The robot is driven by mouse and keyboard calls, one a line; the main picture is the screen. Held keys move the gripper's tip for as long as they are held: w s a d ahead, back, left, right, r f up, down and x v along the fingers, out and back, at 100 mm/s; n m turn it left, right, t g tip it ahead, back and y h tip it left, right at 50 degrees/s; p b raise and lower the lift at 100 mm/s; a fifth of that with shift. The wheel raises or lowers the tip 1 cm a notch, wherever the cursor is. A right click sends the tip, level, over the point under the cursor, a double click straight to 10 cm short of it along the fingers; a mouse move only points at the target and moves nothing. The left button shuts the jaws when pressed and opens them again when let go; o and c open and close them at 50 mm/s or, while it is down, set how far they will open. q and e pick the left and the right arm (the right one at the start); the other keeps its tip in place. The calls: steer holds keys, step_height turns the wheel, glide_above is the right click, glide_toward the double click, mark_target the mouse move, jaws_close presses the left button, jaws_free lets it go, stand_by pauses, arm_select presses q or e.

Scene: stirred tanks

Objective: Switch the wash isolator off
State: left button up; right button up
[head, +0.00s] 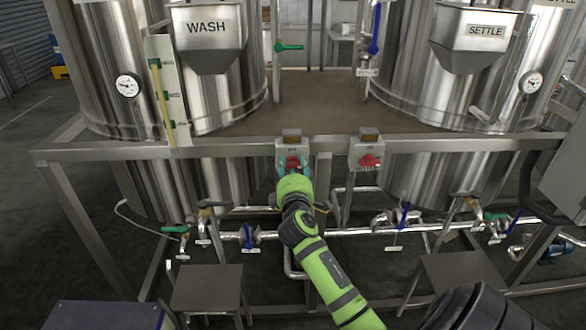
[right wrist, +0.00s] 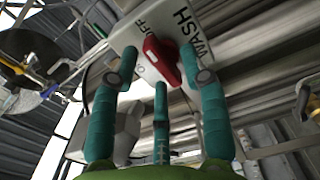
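The wash isolator (head: 292,146) is a pale grey box on the frame rail below the WASH tank, with a red rotary handle (right wrist: 162,62). In the right wrist view its face (right wrist: 125,38) reads WASH and OFF, and the handle lies at a slant. My right gripper (head: 292,172) is at the front of the box and hides part of it. In the right wrist view its teal fingers (right wrist: 160,72) are spread, with fingertips on both sides of the handle and small gaps apparent. A third finger is below the handle. My left gripper is not in view.
A similar box with a red handle, the second isolator (head: 367,155), sits to the right on the same rail (head: 225,148). The SETTLE tank (head: 420,60) stands at the right. Pipes and valves run below, and two low metal stands (head: 207,285) are in front.

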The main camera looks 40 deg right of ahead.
steer(key=v, duration=1.2)
stand_by(0.4)
steer(key=w+a+f+g+y, duration=0.1)
steer(key=a+f+y, duration=0.1)
steer(key=f, duration=0.6)
steer(key=w+a+f+g+y, duration=0.1)
steer(key=a+f+y, duration=0.2)
steer(key=f, duration=0.6)
steer(key=s+a+f+g+y, duration=0.1)
steer(key=s+a+f+y, duration=0.15)
steer(key=f, duration=0.65)
steer(key=s+a+f+g+y, duration=0.15)
steer(key=s+a+f, duration=0.25)
steer(key=f, duration=0.5)
steer(key=s+a+f+m+g+y, duration=0.2)
steer(key=s+a+f+m+g, duration=0.15)
steer(key=s+f, duration=1.1)
steer(key=s+a+f+m+g, duration=0.1)
steer(key=s+f, duration=0.3)
steer(key=s, duration=0.6)
steer(key=s+a+f+m+g, duration=0.1)
steer(key=s+f+m+g, duration=0.2)
steer(key=s, duration=0.6)
steer(key=shift+s+a+f+g+y, duration=0.3)
steer(key=shift+s+f+g, duration=0.1)
steer(key=shift+f, duration=0.1)
